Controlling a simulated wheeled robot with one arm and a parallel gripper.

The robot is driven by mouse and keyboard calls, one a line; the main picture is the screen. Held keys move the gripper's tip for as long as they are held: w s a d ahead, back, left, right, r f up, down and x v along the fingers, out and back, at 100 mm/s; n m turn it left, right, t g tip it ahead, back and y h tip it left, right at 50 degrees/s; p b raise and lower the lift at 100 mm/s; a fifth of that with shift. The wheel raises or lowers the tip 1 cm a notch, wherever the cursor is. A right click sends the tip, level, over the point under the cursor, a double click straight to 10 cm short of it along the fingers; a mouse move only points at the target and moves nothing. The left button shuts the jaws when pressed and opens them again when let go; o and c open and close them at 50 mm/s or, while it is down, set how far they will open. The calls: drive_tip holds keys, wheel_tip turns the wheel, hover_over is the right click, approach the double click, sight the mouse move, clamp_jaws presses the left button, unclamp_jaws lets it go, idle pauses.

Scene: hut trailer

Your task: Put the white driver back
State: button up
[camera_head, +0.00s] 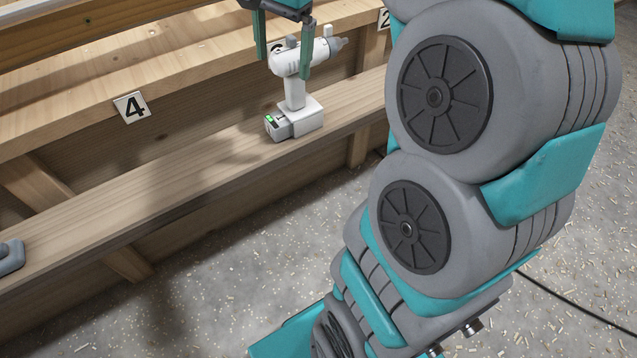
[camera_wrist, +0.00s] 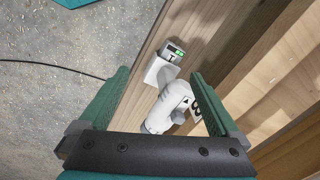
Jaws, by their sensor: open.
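The white driver (camera_head: 293,60) stands upright on its battery base on the lower wooden ledge (camera_head: 180,180). Its chuck points right, and a green light shows on its battery. My gripper (camera_head: 283,68) is open above the driver, with its fingers pointing down at either side of the body. In the wrist view the driver (camera_wrist: 170,105) lies between the open fingers, nearer the right one. I cannot tell whether that finger touches it.
Number plate 4 (camera_head: 131,107) is on the upper beam at left, and plate 2 (camera_head: 384,18) is at right. Another plate is partly hidden behind the driver. A grey object (camera_head: 10,257) sits at the ledge's left end. The ledge between is clear.

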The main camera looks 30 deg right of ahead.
drive_tip(key=s+a+f+n+g, duration=0.1)
drive_tip(key=s+f+n, duration=0.3)
drive_tip(key=s, duration=0.4)
drive_tip(key=s+a+f+n+g, duration=0.1)
drive_tip(key=s+a+f+n, duration=0.3)
drive_tip(key=s, duration=0.5)
drive_tip(key=s+a+f+n+g, duration=0.1)
drive_tip(key=s+a+f+n, duration=0.2)
drive_tip(key=s+f, duration=0.5)
drive_tip(key=shift+s+a+n, duration=0.25)
drive_tip(key=shift+s+n, duration=0.1)
drive_tip(key=shift+n, duration=0.45)
